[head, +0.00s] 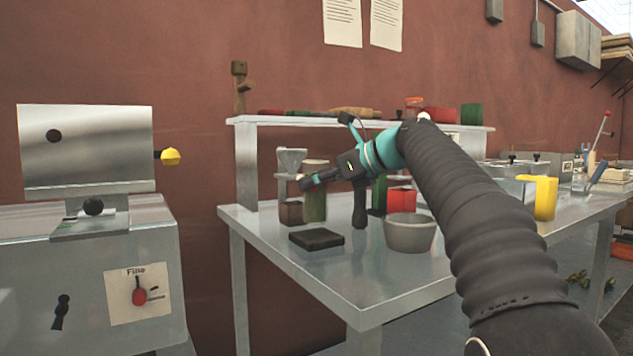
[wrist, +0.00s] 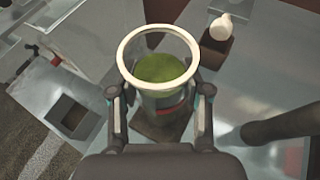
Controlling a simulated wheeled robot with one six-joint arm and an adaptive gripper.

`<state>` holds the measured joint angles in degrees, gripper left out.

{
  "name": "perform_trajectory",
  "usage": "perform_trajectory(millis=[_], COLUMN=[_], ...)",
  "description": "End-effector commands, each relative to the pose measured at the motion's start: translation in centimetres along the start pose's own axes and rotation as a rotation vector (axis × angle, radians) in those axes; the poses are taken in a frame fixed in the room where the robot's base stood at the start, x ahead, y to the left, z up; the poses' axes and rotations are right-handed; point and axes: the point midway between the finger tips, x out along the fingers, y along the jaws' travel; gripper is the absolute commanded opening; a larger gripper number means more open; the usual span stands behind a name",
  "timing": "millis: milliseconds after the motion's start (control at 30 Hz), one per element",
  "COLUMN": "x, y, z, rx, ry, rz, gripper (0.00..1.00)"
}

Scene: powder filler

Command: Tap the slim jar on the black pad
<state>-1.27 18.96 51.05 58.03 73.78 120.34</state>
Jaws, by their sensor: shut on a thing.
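The slim jar (wrist: 160,70) is clear with a pale rim and holds green powder. In the head view the jar (head: 315,207) is upright. My gripper (wrist: 160,92) is shut around its sides, one finger on each side; the gripper also shows in the head view (head: 310,182). The black pad (head: 316,238) lies flat near the left end of the metal table. In the wrist view the pad (wrist: 150,134) shows beneath the jar, partly hidden by it. The jar appears to be above the pad, with its base apart from it.
A dark upright post (head: 360,207) and a grey bowl (head: 410,234) stand to the right. A metal machine (head: 90,260) stands left of the table. The table's front is clear.

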Motion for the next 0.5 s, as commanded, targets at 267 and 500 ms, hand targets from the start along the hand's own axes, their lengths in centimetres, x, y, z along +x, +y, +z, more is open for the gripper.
perform_trajectory(millis=[267, 500], x=[0.6, 1.0], y=[0.0, 0.0], z=[-1.4, -2.5], rx=[0.001, 0.0], ry=[0.0, 0.0], rz=[0.0, 0.0], gripper=[0.07, 0.07])
